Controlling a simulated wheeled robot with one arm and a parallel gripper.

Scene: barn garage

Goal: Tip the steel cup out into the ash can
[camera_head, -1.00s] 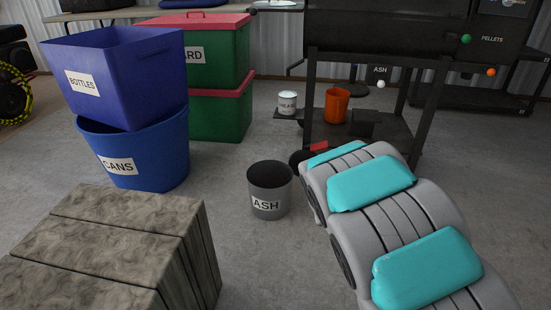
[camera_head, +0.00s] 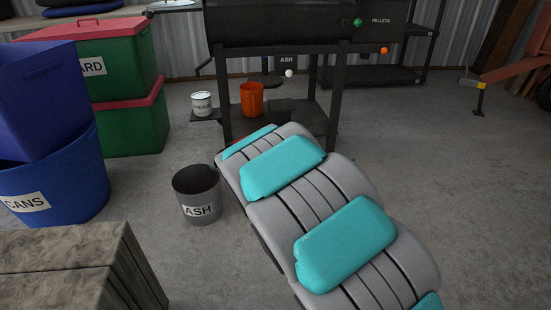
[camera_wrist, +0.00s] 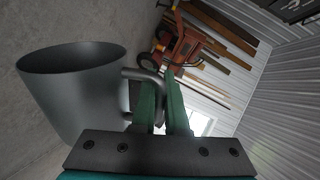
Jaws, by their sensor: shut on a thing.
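The steel cup (camera_wrist: 75,95) fills the left of the wrist view, with its handle (camera_wrist: 150,82) toward my gripper. My gripper (camera_wrist: 162,95) is shut on the cup's handle, its green fingers on either side. The inside of the cup is mostly dark and I cannot tell what it holds. The ash can (camera_head: 197,195), a grey bin labelled ASH, stands upright on the floor in the head view. My arm lies just right of it there. The gripper and cup are hidden behind the arm in the head view.
A blue CANS bin (camera_head: 50,180) and stacked green boxes with red lids (camera_head: 130,115) stand at the left. A wooden block (camera_head: 70,265) is at the front left.

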